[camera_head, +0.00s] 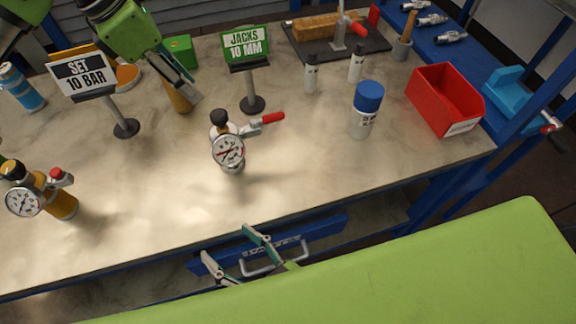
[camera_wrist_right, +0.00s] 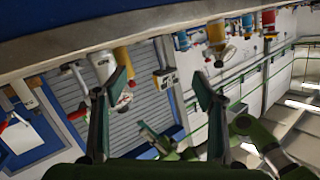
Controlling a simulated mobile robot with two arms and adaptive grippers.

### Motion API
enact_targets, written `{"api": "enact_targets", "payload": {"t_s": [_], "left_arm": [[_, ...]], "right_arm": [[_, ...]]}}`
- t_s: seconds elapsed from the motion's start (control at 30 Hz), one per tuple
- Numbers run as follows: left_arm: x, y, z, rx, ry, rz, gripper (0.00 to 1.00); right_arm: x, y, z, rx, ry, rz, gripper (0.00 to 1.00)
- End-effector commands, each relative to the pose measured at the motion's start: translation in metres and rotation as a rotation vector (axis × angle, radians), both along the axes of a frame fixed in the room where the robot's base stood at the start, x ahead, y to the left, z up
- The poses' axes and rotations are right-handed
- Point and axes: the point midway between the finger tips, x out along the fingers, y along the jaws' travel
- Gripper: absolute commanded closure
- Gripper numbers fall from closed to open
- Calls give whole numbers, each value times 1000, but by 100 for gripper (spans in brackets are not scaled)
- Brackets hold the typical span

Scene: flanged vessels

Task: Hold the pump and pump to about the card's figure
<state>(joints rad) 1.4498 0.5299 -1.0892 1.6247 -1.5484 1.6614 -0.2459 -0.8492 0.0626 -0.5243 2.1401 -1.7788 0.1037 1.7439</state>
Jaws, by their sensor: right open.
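A pale hand pump (camera_head: 228,135) with a black cap, a round gauge (camera_head: 229,150) and a red-tipped lever (camera_head: 268,119) stands upright on the bench, right of centre-left. The gauge's reading is too small to tell. A white card (camera_head: 82,75) on a stand reads "SET 10 BAR". A green card (camera_head: 246,46) reads "JACKS 10 MM". My left gripper (camera_head: 186,96) is at the back, beside or in front of a yellow-brown cylinder (camera_head: 178,99); its jaws are unclear. My right gripper (camera_head: 238,252) is open and empty in front of the bench edge, apart from the pump; its spread fingers show in the wrist view (camera_wrist_right: 160,88).
A yellow vessel (camera_head: 61,203) with a gauge stands at left. A blue-capped bottle (camera_head: 365,108), a red bin (camera_head: 445,98) and small white bottles (camera_head: 311,74) stand at right. Bare bench surrounds the pump's front. A drawer handle (camera_head: 275,258) lies below the edge.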

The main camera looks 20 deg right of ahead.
Motion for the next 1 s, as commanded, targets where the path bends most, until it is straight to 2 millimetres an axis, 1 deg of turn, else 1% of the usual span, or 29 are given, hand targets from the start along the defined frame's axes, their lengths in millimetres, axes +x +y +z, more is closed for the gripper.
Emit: {"api": "enact_targets", "payload": {"t_s": [0.03,0.07,0.1,0.2,0.3,0.43,0.53,0.67,1.0], "left_arm": [[0,0,0,0,0,0,72],[0,0,0,0,0,0,72],[0,0,0,0,0,0,72],[0,0,0,0,0,0,72],[0,0,0,0,0,0,72],[0,0,0,0,0,0,72],[0,0,0,0,0,0,72],[0,0,0,0,0,0,72],[0,0,0,0,0,0,72]], "right_arm": [[18,-3,29,-27,-90,-25,36],[30,-12,40,-52,-131,-58,36],[44,-28,47,-89,-169,-113,36],[70,-69,58,-160,-227,-248,36],[87,-102,67,-208,-262,-355,36],[99,-130,74,-247,-287,-447,36],[104,-140,77,-261,-294,-481,36],[114,-144,78,-265,-296,-495,36],[168,-139,79,-262,-300,-490,36]]}}
